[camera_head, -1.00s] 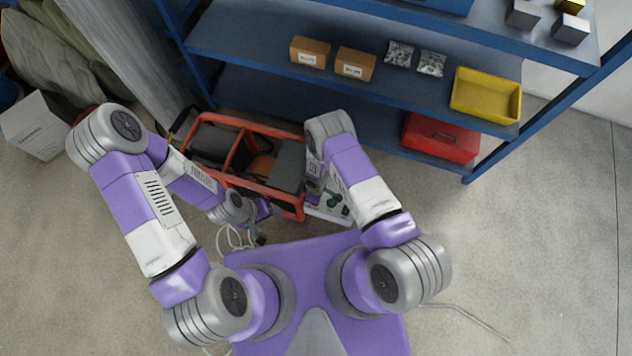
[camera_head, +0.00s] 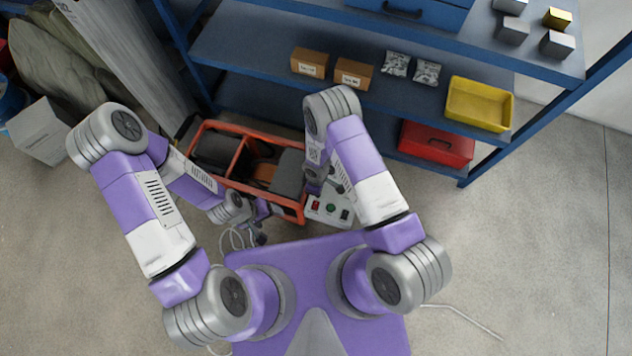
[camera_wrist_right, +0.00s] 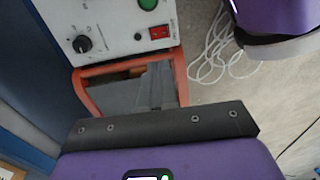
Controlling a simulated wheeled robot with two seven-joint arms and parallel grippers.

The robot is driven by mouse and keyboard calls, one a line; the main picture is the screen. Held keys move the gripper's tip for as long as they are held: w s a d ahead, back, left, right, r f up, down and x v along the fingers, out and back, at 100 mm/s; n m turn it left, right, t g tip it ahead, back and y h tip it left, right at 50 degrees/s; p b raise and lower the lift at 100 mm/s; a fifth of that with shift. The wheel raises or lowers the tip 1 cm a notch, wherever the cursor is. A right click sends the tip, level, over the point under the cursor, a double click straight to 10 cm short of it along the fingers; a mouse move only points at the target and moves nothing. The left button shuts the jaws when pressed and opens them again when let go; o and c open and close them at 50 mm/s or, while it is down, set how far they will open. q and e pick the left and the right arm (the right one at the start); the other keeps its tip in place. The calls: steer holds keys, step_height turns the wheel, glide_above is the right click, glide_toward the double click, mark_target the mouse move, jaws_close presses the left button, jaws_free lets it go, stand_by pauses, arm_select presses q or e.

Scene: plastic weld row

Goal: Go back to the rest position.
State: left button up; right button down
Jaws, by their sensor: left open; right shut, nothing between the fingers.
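Both my arms are folded in front of my purple base in the head view. My left gripper (camera_head: 260,236) hangs open and empty beside the near edge of an orange-framed machine (camera_head: 222,180). My right gripper shows in the right wrist view (camera_wrist_right: 160,88), shut and empty, in front of the orange frame and below a white control panel (camera_wrist_right: 120,28). In the head view my right forearm hides most of it, close to the same white panel (camera_head: 328,210).
A blue shelf (camera_head: 270,52) stands behind the machine, with cartons, a yellow bin (camera_head: 479,104) and a red toolbox (camera_head: 436,144). A white box (camera_head: 42,132) stands at the left. White cable (camera_head: 232,240) lies on the floor near my left gripper.

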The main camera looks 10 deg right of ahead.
stand_by(0.5)
steer(key=s+d+r+m+t+y, duration=0.1)
steer(key=s+r+m+y, duration=0.3)
steer(key=s+r+m, duration=0.6)
step_height(320, 180, up, 3)
steer(key=d+m, duration=0.1)
steer(key=m, duration=0.3)
steer(key=shift+s+d+f+m, duration=0.15)
steer(key=shift+d+m, duration=0.15)
steer(key=shift+m, duration=0.1)
